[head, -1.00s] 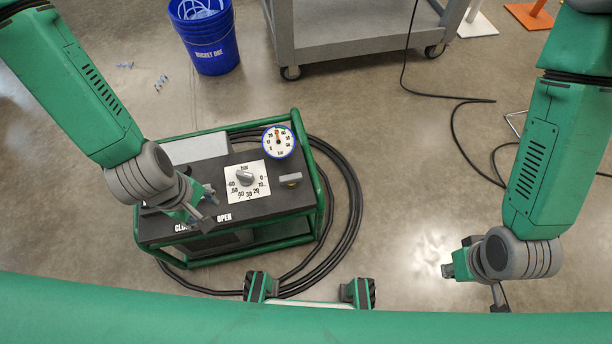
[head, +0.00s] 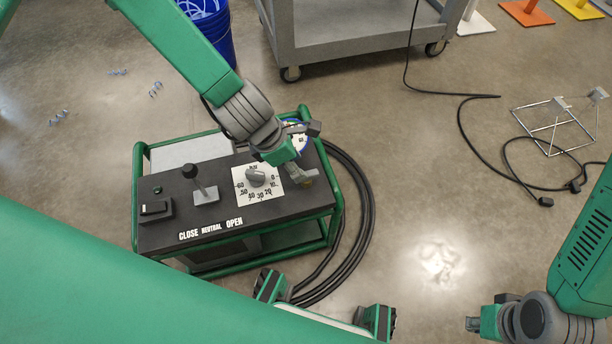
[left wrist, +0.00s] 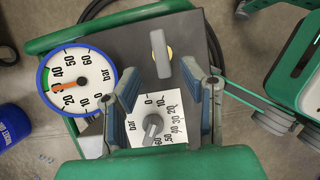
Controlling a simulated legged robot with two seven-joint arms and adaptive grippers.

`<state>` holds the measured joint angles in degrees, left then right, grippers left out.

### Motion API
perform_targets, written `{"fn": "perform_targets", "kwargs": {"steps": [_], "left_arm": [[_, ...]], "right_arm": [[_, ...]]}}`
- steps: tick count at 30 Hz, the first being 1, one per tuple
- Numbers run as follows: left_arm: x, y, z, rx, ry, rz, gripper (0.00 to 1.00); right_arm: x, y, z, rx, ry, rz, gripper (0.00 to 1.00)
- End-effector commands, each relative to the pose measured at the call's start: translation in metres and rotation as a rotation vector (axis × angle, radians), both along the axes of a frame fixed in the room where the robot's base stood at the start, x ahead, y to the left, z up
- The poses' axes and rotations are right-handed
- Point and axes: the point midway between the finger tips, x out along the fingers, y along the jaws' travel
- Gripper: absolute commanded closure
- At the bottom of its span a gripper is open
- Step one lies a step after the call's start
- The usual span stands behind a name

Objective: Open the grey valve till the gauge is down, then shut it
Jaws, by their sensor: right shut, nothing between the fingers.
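The grey valve (left wrist: 161,54) is a small bar handle on a brass stem, on the dark panel top. In the left wrist view it lies beyond and between the fingertips of my left gripper (left wrist: 163,85), which is open and empty. In the head view my left gripper (head: 310,152) hangs over the panel's right end and partly covers the valve. The blue-rimmed gauge (left wrist: 77,78) has its orange needle at about 30 bar; in the head view the gauge (head: 303,140) is mostly hidden. My right gripper (head: 482,324) is shut and empty, low at the right.
The panel also has a grey dial knob (head: 257,177) on a white scale and a black-knobbed lever (head: 204,187). A green tube frame (head: 330,178) surrounds it. A black hose (head: 362,205) coils beside it. A blue bucket (head: 220,40) and grey cart (head: 350,40) stand behind.

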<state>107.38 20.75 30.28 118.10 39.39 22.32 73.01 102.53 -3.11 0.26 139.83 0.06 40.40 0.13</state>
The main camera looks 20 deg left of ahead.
Motion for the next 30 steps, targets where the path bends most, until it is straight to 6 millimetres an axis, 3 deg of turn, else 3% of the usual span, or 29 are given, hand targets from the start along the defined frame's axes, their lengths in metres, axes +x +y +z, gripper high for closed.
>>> {"fn": "perform_targets", "kwargs": {"steps": [3, 9, 20, 21, 24, 30], "left_arm": [[0.004, -0.008, -0.025, 0.001, 0.001, -0.002, 0.64], [0.009, -0.016, -0.044, 0.002, 0.000, -0.002, 0.64], [0.011, -0.017, -0.048, 0.000, -0.001, -0.002, 0.64], [0.011, -0.017, -0.048, 0.000, -0.001, -0.002, 0.67], [0.011, -0.017, -0.048, 0.001, 0.000, -0.002, 1.00], [0.011, -0.016, -0.048, 0.002, -0.001, -0.002, 1.00]], "right_arm": [[0.000, 0.000, -0.013, 0.000, 0.000, 0.000, 1.00], [0.000, 0.000, -0.022, 0.000, 0.001, 0.000, 1.00], [0.000, 0.000, -0.023, 0.000, 0.001, 0.000, 1.00], [0.000, 0.000, -0.023, 0.000, 0.001, 0.000, 1.00], [0.000, 0.000, -0.023, 0.000, 0.001, 0.000, 1.00], [0.000, 0.000, -0.023, 0.000, 0.001, 0.000, 1.00]]}}
